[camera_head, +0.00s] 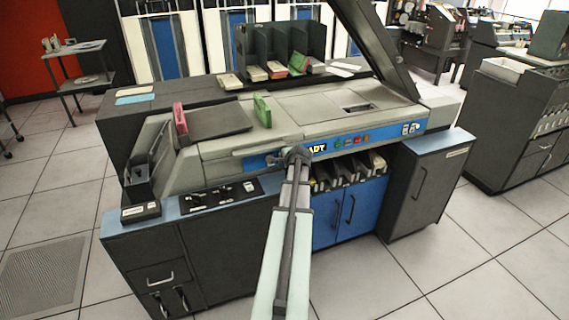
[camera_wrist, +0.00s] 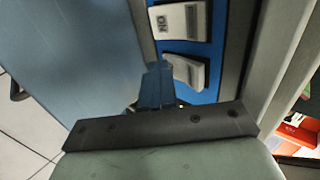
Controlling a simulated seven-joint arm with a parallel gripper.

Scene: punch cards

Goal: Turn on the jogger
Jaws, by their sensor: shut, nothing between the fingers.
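The upper switch (camera_wrist: 181,21) carries dark "ON" lettering, inverted in this view. The lower switch (camera_wrist: 188,72) is just right of the fingertips and partly hidden; I cannot tell whether they touch it. In the head view the arm hides this spot. No label naming the jogger is readable. Another pair of white switches (camera_head: 410,129) is at the panel's right end.
Green (camera_head: 262,110) and pink (camera_head: 180,119) card blocks stand on the machine top. A blue ledge (camera_head: 215,192) with a dark switch plate (camera_head: 222,195) lies left of my arm. A raised dark lid (camera_head: 375,45) stands at the right. Floor is clear in front.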

